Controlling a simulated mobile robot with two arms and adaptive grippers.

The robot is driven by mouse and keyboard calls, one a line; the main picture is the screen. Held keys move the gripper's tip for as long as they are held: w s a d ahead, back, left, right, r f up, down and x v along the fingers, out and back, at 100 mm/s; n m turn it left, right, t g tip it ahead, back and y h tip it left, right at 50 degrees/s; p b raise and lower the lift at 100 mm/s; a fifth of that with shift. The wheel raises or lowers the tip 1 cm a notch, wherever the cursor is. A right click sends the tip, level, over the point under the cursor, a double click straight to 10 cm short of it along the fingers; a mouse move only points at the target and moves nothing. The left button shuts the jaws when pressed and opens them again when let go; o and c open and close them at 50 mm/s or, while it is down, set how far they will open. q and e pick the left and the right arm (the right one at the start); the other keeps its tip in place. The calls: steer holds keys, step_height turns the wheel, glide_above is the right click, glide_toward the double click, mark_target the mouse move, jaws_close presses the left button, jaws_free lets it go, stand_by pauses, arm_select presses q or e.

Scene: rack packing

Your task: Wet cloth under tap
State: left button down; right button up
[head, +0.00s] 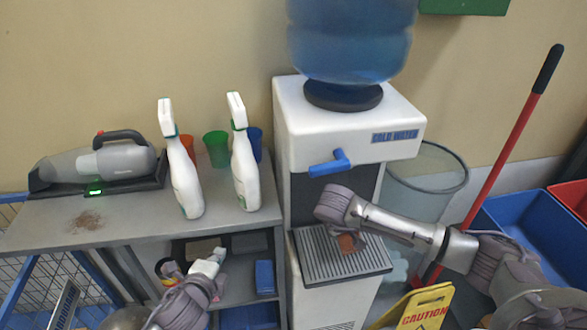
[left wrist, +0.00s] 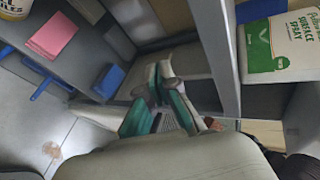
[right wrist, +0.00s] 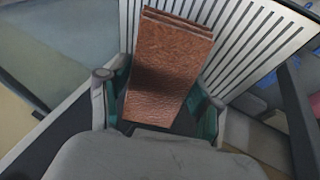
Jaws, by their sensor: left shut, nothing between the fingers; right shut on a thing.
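The water dispenser (head: 300,120) has a blue tap (head: 331,164) on its front, above a slatted drip tray (head: 318,265). The tray's pale slats also show in the right wrist view (right wrist: 246,52). My right gripper (right wrist: 161,92) is shut on a folded brown cloth (right wrist: 166,62). In the head view the cloth (head: 347,243) is over the tray and below the tap, partly hidden by my right arm. No water stream is visible. My left gripper (head: 207,266) is shut and empty in front of the shelf unit; its fingers show together in the left wrist view (left wrist: 160,88).
Two white spray bottles (head: 184,175) (head: 244,165), coloured cups (head: 216,148) and a handheld vacuum (head: 105,164) stand on the grey shelf top (head: 120,215). A yellow caution sign (head: 425,308), a red-handled mop (head: 510,150) and a blue bin (head: 530,225) are at the right.

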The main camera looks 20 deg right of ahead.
arm_select(q)
steer(key=s+d+r+n+g+h, duration=0.2)
steer(key=d+n+g, duration=0.2)
steer(key=d+g, duration=0.1)
steer(key=s+d+r+n+g+h, duration=0.1)
steer(key=s+d+r+n+g, duration=0.1)
steer(key=d+n+g, duration=0.3)
step_height(320, 180, up, 26)
steer(key=w+m+g+h, duration=0.2)
steer(key=m+g+h, duration=0.3)
steer(key=h, duration=0.2)
steer(key=x, duration=1)
steer(key=shift+w+r, duration=0.2)
steer(key=shift+r, duration=0.1)
steer(key=shift+d+f, duration=0.2)
steer(key=shift+f, duration=0.85)
steer(key=shift+d+f, duration=0.25)
steer(key=shift+f, duration=0.75)
